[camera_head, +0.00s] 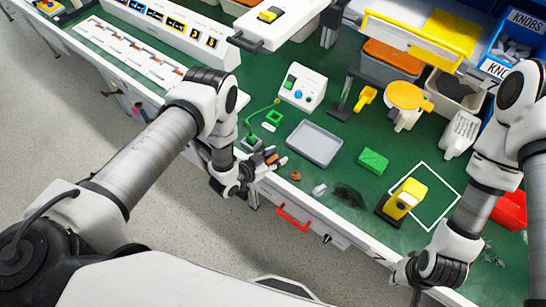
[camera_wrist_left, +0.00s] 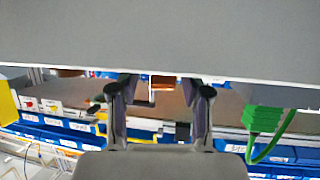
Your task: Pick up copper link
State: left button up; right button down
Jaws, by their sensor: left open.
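My left gripper (camera_head: 262,168) is at the front edge of the green bench in the head view. In the left wrist view its two fingers (camera_wrist_left: 160,92) are spread with a gap between them. A small copper-coloured piece (camera_wrist_left: 162,83), which may be the copper link, shows between and beyond the fingertips; contact is not visible. In the head view, orange-copper bits (camera_head: 271,158) show beside the fingers, partly hidden. A separate small copper-coloured piece (camera_head: 295,175) lies to their right. I cannot tell which one is the link. My right gripper (camera_head: 408,270) is at lower right, its fingers unclear.
A green connector (camera_wrist_left: 264,119) with a green cable stands beside the left gripper. A grey tray (camera_head: 314,143), green block (camera_head: 373,161) and yellow-and-black device (camera_head: 404,199) are on the bench. A red handle (camera_head: 293,218) is on the bench front.

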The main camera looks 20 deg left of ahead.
pick_arm(q)
jog(key=shift+s+a, duration=0.1)
jog(key=shift+a, duration=0.05)
jog(key=shift+c, duration=1.3)
jog(key=c, duration=0.6)
grip_shut()
jog(key=shift+r, duration=0.15)
